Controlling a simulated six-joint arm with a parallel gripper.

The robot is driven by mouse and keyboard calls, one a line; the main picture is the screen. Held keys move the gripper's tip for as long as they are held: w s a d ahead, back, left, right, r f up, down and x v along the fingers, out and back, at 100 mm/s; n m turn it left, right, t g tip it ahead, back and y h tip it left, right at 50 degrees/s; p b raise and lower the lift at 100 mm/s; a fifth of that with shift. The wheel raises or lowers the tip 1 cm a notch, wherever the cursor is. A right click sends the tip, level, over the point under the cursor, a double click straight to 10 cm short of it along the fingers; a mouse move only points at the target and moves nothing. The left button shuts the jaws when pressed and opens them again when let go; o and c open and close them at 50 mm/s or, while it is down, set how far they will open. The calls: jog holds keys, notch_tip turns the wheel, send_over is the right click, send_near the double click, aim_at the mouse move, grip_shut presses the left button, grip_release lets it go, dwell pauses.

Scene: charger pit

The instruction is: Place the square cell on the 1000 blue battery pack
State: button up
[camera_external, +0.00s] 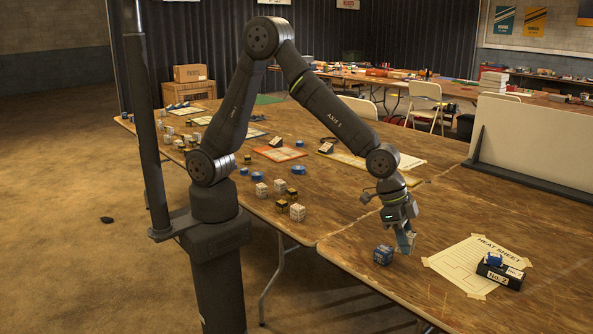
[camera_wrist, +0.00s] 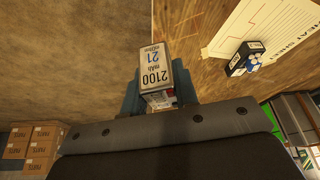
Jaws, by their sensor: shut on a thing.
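My gripper (camera_external: 406,246) points down near the front edge of the table. In the wrist view its two fingers are shut on a box-shaped cell (camera_wrist: 155,62) with a pale face, printed "2100 mAh" and a blue "21". The fingers largely hide this cell in the external view.
A taped "HEAT SHEET" paper (camera_external: 462,262) lies under and beside the black box. Several pale, gold-and-black and blue cells stand on the table to the left. A white panel (camera_external: 537,140) stands at the back right. The front table edge is close to my gripper.

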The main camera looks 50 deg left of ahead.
jog(key=s+a+r+n, duration=0.1)
jog(key=a, duration=0.9)
send_over(389, 249)
jog(key=a, duration=0.1)
jog(key=shift+t, duration=0.3)
jog(key=f, duration=0.7)
jog(key=shift+s+a, duration=0.2)
jog(key=shift+s, duration=0.1)
jog(key=shift+f, duration=2)
jog(key=shift+f, duration=0.2)
jog(key=o, duration=1.1)
jog(key=shift+c, duration=0.2)
jog(key=shift+r, duration=0.1)
